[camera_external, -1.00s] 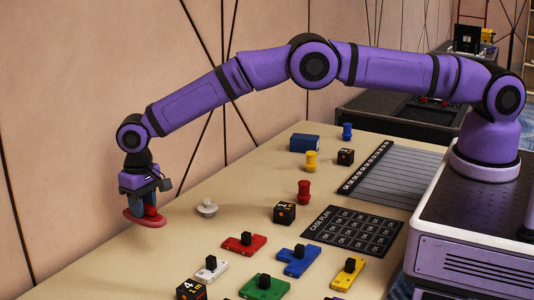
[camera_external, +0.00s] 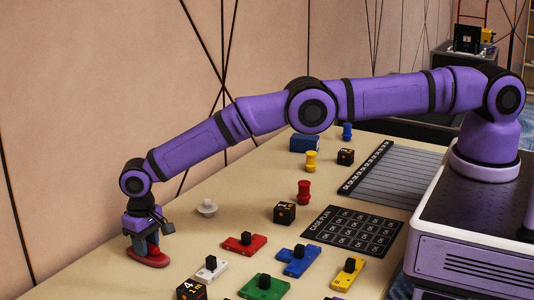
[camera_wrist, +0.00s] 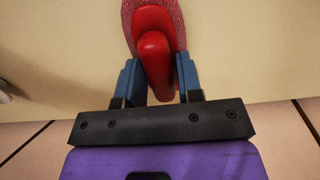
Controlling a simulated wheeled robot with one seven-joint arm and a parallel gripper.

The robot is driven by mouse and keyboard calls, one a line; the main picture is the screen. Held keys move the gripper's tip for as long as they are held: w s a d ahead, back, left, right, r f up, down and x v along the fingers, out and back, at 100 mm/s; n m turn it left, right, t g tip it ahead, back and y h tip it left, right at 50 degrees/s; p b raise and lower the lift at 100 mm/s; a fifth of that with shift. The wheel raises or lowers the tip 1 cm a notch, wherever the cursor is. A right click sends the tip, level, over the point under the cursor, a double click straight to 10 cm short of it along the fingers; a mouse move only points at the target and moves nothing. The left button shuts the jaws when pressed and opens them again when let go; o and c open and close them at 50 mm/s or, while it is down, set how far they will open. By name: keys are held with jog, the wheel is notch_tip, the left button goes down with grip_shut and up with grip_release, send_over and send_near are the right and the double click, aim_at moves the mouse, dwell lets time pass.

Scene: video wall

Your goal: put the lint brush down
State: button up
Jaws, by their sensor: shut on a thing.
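The lint brush (camera_external: 150,259) is red, with a flat oval body and a raised handle. It is low at the far left end of the table, at or very near the tabletop; I cannot tell whether it touches. My gripper (camera_external: 146,247) points down and is shut on its handle. In the wrist view the lint brush (camera_wrist: 154,45) runs up between the two blue fingers of my gripper (camera_wrist: 159,82).
A white knobbed piece (camera_external: 207,208) stands right of the gripper. A white block (camera_external: 211,268), a red block (camera_external: 244,243) and a numbered cube (camera_external: 191,290) lie further right and nearer. The tan table (camera_external: 110,275) is clear around the brush. The wall is close behind.

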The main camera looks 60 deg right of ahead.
dwell(0.3)
jog(key=o, duration=0.9)
jog(key=shift+o, duration=0.2)
notch_tip(320, 180, up, 12)
jog(key=shift+r, duration=0.1)
